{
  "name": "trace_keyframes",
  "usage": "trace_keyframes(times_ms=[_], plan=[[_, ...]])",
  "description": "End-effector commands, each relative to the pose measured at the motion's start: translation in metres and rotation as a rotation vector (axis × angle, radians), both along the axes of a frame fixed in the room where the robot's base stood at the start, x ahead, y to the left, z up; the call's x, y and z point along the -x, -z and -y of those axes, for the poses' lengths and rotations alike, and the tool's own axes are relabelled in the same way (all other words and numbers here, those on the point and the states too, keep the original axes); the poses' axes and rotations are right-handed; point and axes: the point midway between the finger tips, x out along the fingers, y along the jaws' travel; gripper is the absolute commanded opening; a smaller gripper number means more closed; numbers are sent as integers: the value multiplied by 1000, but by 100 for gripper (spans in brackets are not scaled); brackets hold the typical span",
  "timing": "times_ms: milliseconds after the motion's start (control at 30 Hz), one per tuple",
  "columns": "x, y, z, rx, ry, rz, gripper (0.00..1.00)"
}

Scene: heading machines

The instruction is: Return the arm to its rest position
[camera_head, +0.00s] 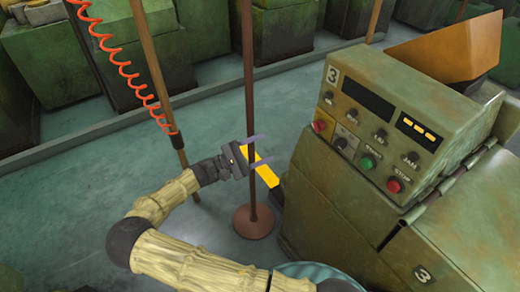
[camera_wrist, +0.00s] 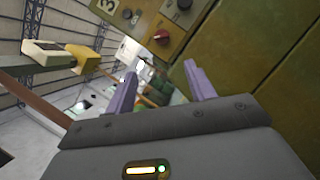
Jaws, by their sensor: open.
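My gripper (camera_head: 268,147) is open, its two purple fingers apart, in front of the thin brown post in the head view. My arm reaches out from the bottom of the picture with the elbow bent. A yellow bar (camera_head: 265,172) shows right at the fingers; I cannot tell whether it touches them. In the wrist view the fingers of my gripper (camera_wrist: 160,82) are spread, with no object clearly held between them. The machine's panel shows beyond them.
The green machine with control panel (camera_head: 385,110) stands close to the right of my gripper. The brown post (camera_head: 249,80) rises from a round base (camera_head: 253,221).

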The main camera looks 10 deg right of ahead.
Motion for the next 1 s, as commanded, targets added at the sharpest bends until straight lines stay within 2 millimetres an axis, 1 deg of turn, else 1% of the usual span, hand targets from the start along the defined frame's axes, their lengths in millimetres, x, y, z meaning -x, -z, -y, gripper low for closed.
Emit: trace_keyframes(times_ms=[267,367,467,500,600,700,800,867,1000], plan=[[1,0,3,-8,5,-1,55],[5,4,15,-55,34,-7,55],[15,13,37,-156,93,-16,55],[21,18,47,-209,124,-19,55],[39,32,70,-361,202,-20,55],[58,46,85,-515,274,-12,55],[77,58,93,-665,337,8,55],[87,63,95,-754,371,25,55],[108,69,91,-953,438,77,55]])
